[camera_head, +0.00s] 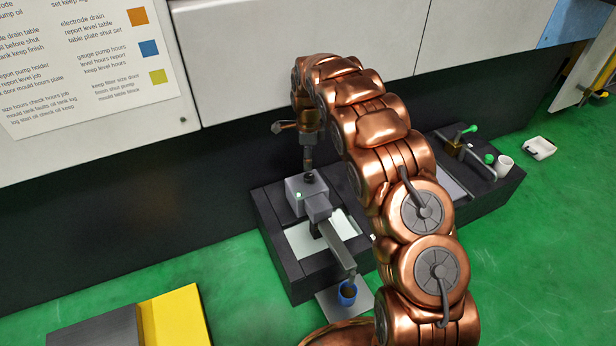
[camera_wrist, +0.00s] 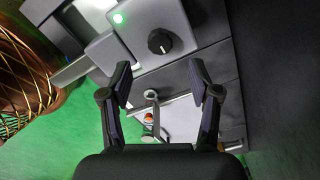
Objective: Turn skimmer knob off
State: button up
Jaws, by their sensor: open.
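The black skimmer knob (camera_head: 309,178) sits on top of a grey skimmer housing (camera_head: 317,207) with a lit green lamp (camera_head: 298,194). In the wrist view the round knob (camera_wrist: 159,41) carries a pale pointer mark. My gripper (camera_head: 308,158) points down above the knob. In the wrist view its two fingers (camera_wrist: 159,74) are apart with nothing between them, and the knob shows just beyond the tips. I cannot tell whether they touch anything.
A grey bar runs from the housing towards a blue cup (camera_head: 347,293) on a plate. A dark tank (camera_head: 276,243) surrounds the skimmer. Green-handled fittings (camera_head: 467,131) and a white mug (camera_head: 503,167) stand right. A dark machine wall (camera_head: 150,190) rises behind.

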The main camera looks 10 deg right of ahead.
aim_at(308, 176)
jog(key=shift+f+b, duration=1)
jog(key=shift+f, duration=2.85)
jog(key=shift+c, duration=0.3)
jog(key=c, duration=1.1)
